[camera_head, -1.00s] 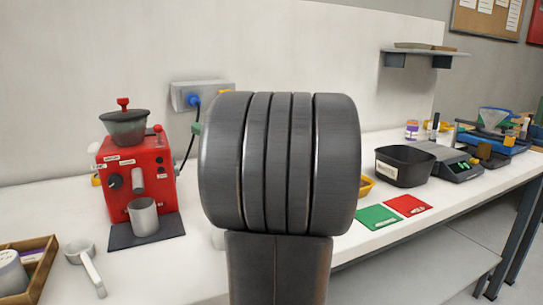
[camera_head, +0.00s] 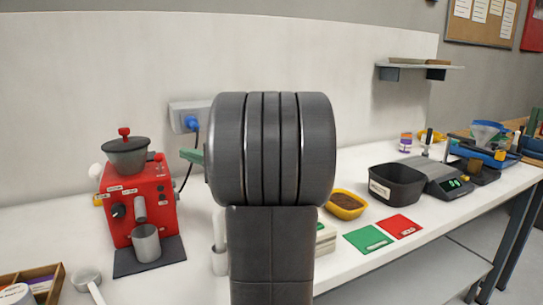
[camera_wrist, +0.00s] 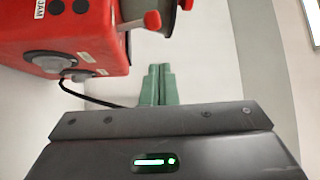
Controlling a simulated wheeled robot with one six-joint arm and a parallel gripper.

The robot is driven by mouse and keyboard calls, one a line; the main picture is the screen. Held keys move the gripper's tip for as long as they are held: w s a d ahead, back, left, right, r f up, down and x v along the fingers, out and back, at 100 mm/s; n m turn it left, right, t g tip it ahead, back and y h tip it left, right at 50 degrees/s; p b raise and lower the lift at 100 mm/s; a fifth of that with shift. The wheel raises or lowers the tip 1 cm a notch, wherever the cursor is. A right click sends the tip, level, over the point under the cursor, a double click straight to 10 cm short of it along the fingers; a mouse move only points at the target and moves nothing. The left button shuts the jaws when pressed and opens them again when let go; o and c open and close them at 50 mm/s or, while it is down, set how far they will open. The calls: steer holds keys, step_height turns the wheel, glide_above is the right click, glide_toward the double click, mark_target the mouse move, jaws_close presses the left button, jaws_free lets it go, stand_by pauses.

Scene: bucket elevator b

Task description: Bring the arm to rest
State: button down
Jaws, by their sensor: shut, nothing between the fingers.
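My gripper has green fingers (camera_wrist: 158,84) that lie together, shut and empty, in the wrist view. A green finger of my gripper (camera_head: 192,156) also shows in the head view, sticking out left of my dark arm link. It is in front of the back wall, to the upper right of the red machine (camera_head: 143,203) and apart from it. The rest of the gripper is hidden behind my arm, which stands upright in the middle of the head view. The red machine fills the upper left of the wrist view.
A metal cup (camera_head: 146,243) stands at the red machine. A yellow bowl of brown grounds (camera_head: 346,204), a black bin (camera_head: 396,186), a scale (camera_head: 447,181), a green card (camera_head: 369,240) and a red card (camera_head: 398,226) are on the right. A wooden box (camera_head: 42,282) is front left.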

steer(key=shift+w+a+r+m+g+h+p, duration=0.15)
steer(key=shift+w+r+m+h+p, duration=0.2)
steer(key=shift+p, duration=1.55)
steer(key=shift+w+a+r+m+g+h+p, duration=0.15)
steer(key=shift+m+h+p, duration=0.25)
steer(key=shift+p, duration=1.45)
steer(key=p, duration=0.4)
steer(key=m+h+p, duration=0.1)
steer(key=p, duration=0.4)
steer(key=shift+s+r+m+g+h, duration=0.25)
steer(key=shift+g, duration=0.15)
steer(key=shift+f+b+v, duration=0.1)
steer(key=shift+b+v, duration=0.2)
steer(key=shift+v, duration=0.45)
steer(key=shift+f+b+v, duration=0.15)
steer(key=shift+b+v, duration=0.1)
steer(key=shift+v, duration=0.45)
steer(key=shift+s+d, duration=0.1)
steer(key=b+x, duration=0.2)
steer(key=x, duration=0.1)
steer(key=shift+f, duration=0.35)
steer(key=b, duration=0.2)
steer(key=n+t+y+b, duration=0.1)
steer(key=b, duration=0.2)
steer(key=shift+w+f, duration=0.2)
steer(key=shift+w, duration=0.1)
